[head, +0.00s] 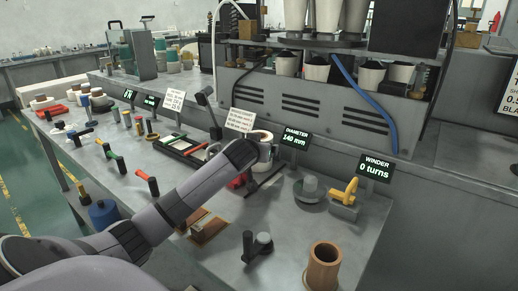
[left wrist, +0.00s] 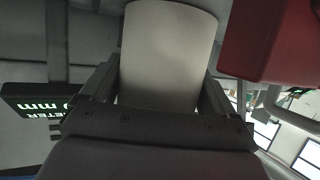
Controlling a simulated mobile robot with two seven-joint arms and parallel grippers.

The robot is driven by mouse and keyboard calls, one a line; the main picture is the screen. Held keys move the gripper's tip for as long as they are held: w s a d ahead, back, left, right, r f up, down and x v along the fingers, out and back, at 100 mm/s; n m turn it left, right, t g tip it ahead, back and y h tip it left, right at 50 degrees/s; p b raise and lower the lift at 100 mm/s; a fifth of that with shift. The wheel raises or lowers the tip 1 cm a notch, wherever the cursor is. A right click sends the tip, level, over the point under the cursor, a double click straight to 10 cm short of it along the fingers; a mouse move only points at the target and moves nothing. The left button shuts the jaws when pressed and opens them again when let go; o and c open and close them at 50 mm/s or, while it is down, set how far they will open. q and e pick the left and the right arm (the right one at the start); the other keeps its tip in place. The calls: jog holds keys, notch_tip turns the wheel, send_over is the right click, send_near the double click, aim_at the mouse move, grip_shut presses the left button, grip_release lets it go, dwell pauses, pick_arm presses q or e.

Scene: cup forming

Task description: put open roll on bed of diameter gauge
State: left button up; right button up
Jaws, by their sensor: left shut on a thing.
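My left gripper (head: 262,150) is above the workbench in the middle of the head view, by the diameter gauge. It is shut on the open roll (left wrist: 165,55), a pale off-white curved piece between its two fingers in the left wrist view. The roll's top (head: 262,135) shows just past the wrist in the head view. The diameter gauge (head: 268,180) shows as a dark bar beside and below the gripper, with a red part (head: 238,181) near it. My arm hides much of its bed, and I cannot tell whether the roll touches it. My right gripper is not in view.
The diameter display (head: 295,138) reads 140 mm, and the winder display (head: 374,169) reads 0 turns. A yellow-handled winder (head: 345,193), a grey round piece (head: 309,188) and a brown cup (head: 322,266) stand to the right. A grey machine (head: 310,100) rises behind.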

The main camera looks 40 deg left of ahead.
pick_arm(q)
jog(key=o, duration=1)
jog(key=shift+s+r, duration=0.1)
jog(key=v, duration=1.1)
jog(key=shift+s+d+r+p, duration=0.15)
jog(key=shift+s+d+p, duration=0.05)
jog(key=shift+s+p, duration=0.1)
